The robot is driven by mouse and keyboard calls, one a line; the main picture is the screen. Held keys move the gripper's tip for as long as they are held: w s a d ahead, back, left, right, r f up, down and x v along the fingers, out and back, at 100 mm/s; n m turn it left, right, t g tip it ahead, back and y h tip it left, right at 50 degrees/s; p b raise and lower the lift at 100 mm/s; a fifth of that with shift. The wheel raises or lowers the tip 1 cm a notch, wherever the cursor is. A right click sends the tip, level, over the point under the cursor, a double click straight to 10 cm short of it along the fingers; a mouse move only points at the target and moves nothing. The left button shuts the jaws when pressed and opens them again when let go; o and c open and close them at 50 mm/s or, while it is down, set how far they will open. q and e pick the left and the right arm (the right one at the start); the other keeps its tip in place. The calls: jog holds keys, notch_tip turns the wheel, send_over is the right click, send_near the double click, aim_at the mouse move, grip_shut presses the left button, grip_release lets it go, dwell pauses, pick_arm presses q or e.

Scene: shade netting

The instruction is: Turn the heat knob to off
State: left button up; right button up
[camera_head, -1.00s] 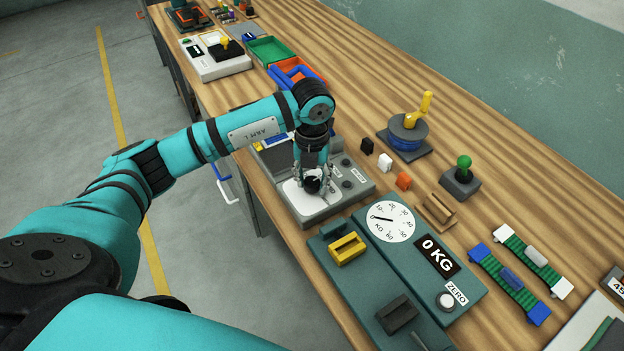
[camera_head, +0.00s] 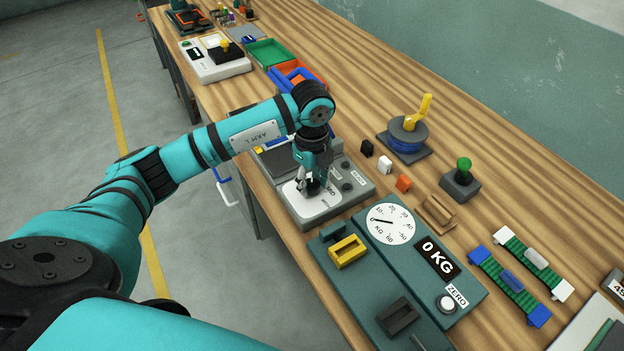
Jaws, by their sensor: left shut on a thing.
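The grey panel device (camera_head: 323,212) sits near the front edge of the wooden bench, with a white dial face (camera_head: 292,194) on its front left part. My left gripper (camera_head: 312,187) comes down from above onto this dial and is shut on the dark heat knob, which is mostly hidden between and behind the fingers. Small dark round buttons (camera_head: 347,187) with tiny labels are on the device's right side. The knob's pointing direction cannot be read clearly. My right gripper is not in view.
A green scale (camera_head: 402,268) reading 0 KG stands close on the right. A blue reel with a yellow crank (camera_head: 408,135) and a green-knobbed lever (camera_head: 462,175) stand farther back. Open bins (camera_head: 268,52) lie at the upper left.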

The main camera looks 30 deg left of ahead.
aim_at(312, 183)
pick_arm(q)
jog(key=shift+w+r+n, duration=0.15)
jog(key=shift+n, duration=1.55)
jog(key=o, duration=1.1)
jog(key=shift+o, duration=0.2)
notch_tip(312, 183, up, 12)
